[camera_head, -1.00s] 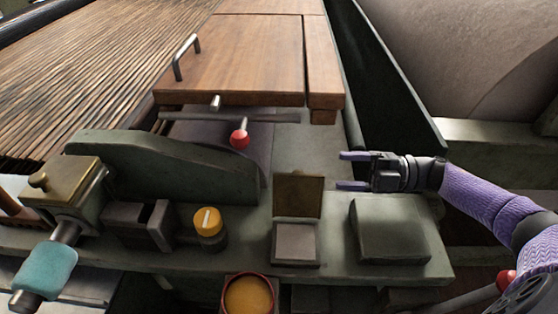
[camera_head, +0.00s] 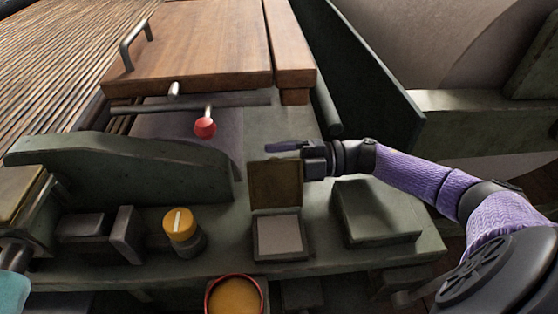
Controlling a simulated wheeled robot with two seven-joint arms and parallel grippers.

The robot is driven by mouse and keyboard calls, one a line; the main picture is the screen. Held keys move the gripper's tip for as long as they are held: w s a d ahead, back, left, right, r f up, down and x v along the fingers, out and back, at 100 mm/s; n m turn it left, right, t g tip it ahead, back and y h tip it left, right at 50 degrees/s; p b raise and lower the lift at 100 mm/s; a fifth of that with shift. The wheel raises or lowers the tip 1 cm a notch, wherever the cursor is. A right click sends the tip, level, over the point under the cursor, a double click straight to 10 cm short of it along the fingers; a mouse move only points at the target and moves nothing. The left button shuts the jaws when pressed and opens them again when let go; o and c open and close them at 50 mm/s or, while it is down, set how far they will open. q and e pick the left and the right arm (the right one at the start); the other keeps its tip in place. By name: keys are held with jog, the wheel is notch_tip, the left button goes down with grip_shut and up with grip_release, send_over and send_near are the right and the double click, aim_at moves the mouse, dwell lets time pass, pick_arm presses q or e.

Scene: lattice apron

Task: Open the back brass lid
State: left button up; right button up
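A brass lid (camera_head: 275,184) stands upright, raised at the back edge of a small square box (camera_head: 279,236) on the green ledge. The box's pale inner face is uncovered. My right gripper (camera_head: 284,146) is at the lid's upper right corner, with its purple fingers pointing left just above or behind the top edge. The fingers show as one thin strip, so I cannot tell their opening or whether they touch the lid. A second brass-topped box (camera_head: 16,192) is cut off at the left edge.
A green block (camera_head: 375,212) sits right of the open box. A yellow knob (camera_head: 180,224) is to its left, and a red-rimmed cup (camera_head: 236,296) is in front. A red ball lever (camera_head: 205,128) and wooden panel (camera_head: 195,50) lie behind.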

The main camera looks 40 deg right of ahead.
grip_shut()
dwell(0.8)
dwell(0.4)
